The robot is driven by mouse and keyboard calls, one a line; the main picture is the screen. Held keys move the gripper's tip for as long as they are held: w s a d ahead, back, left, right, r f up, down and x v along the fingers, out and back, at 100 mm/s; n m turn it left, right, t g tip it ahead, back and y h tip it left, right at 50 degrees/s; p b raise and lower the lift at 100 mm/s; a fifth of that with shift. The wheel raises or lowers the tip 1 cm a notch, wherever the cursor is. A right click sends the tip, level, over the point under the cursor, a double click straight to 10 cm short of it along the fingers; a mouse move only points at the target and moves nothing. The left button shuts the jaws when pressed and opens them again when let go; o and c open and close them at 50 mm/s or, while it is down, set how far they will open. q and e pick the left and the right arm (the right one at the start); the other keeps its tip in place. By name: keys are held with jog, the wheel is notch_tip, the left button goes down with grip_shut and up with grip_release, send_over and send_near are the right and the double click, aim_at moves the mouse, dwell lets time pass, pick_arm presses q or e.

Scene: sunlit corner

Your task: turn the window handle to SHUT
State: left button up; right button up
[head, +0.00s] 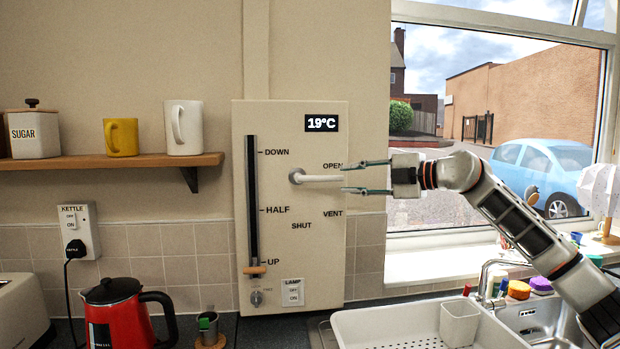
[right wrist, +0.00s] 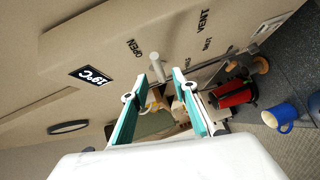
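The window handle (head: 318,178) is a white lever on the beige wall panel (head: 290,120). It points to the right from its pivot, just below the OPEN label (head: 333,166) and above VENT (head: 333,213). SHUT (head: 301,226) is printed lower, below the pivot. My right gripper (head: 343,178) comes from the right with its two teal fingers apart, one above and one below the level of the lever's free end. The right wrist view also shows the handle (right wrist: 156,66) at the open fingertips (right wrist: 163,73). Contact cannot be told. My left gripper is not in view.
The panel also has a vertical slider (head: 255,270) at UP and a LAMP switch (head: 293,292). A red kettle (head: 115,315) stands at lower left. A dish rack (head: 380,325) and tap (head: 488,280) sit below my right arm. The wall left of the panel has a shelf (head: 110,162).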

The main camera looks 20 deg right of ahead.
aim_at(331, 178)
jog(key=shift+w+a+r, duration=0.15)
jog(key=shift+w+a, duration=0.05)
jog(key=shift+w, duration=0.3)
jog(key=p+x, duration=0.2)
jog(key=x, duration=0.4)
jog(key=shift+w+a, duration=0.15)
jog(key=shift+w, duration=0.1)
jog(key=shift+c, duration=0.3)
grip_shut()
